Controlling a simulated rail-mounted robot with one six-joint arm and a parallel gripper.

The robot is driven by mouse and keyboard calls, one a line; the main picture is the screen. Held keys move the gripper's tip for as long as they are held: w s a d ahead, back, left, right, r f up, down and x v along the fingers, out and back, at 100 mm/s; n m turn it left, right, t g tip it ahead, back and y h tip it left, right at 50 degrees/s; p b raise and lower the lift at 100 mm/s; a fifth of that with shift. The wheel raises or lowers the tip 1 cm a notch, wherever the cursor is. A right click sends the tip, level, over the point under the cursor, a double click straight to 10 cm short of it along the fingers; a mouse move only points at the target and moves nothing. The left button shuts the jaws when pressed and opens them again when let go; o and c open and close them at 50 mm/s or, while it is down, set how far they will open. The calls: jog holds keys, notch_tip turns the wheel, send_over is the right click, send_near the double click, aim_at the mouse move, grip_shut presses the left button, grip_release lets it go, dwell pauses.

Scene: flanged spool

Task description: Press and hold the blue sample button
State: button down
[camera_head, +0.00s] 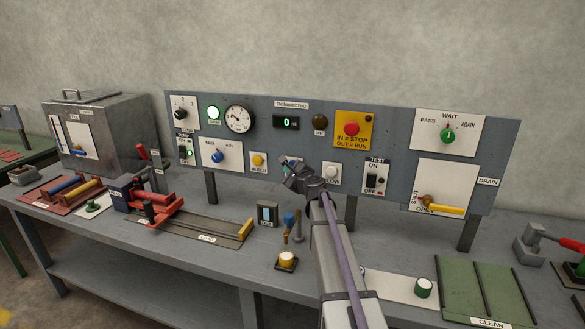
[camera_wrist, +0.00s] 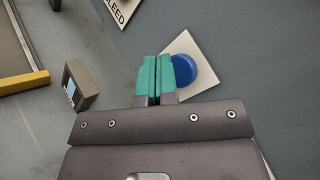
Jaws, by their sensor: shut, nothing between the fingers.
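The blue button (camera_wrist: 184,70) is a round disc on a white square plate (camera_wrist: 207,84) on the grey panel. My gripper (camera_wrist: 158,60) is shut and empty, its two teal fingers side by side. In the wrist view the fingertips lie just left of the blue button, over the plate's left part, and overlap the button's left edge. I cannot tell whether they touch it. In the head view my gripper (camera_head: 288,164) is at the panel's lower middle, between the yellow bleed button (camera_head: 258,160) and the white flow button (camera_head: 332,171), and hides the blue button.
The grey panel (camera_head: 390,150) carries a blue knob (camera_head: 221,157), a red stop button (camera_head: 351,129), a test switch (camera_head: 371,181) and a drain lever (camera_head: 445,208). Below my gripper, a small display box (camera_head: 267,214) and a blue-topped fitting (camera_head: 290,219) stand on the bench.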

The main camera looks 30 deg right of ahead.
jog(key=shift+w+d, duration=0.25)
jog(key=shift+w+d, duration=0.3)
jog(key=shift+w, duration=0.05)
dwell(0.7)
dwell(2.4)
jog(key=shift+s+a, duration=0.65)
jog(key=shift+s+a, duration=1.75)
jog(key=shift+s, duration=0.05)
jog(key=shift+a, duration=0.1)
dwell(1.1)
jog(key=s+a, duration=0.2)
jog(key=shift+s+a, duration=0.25)
jog(key=shift+s, duration=0.1)
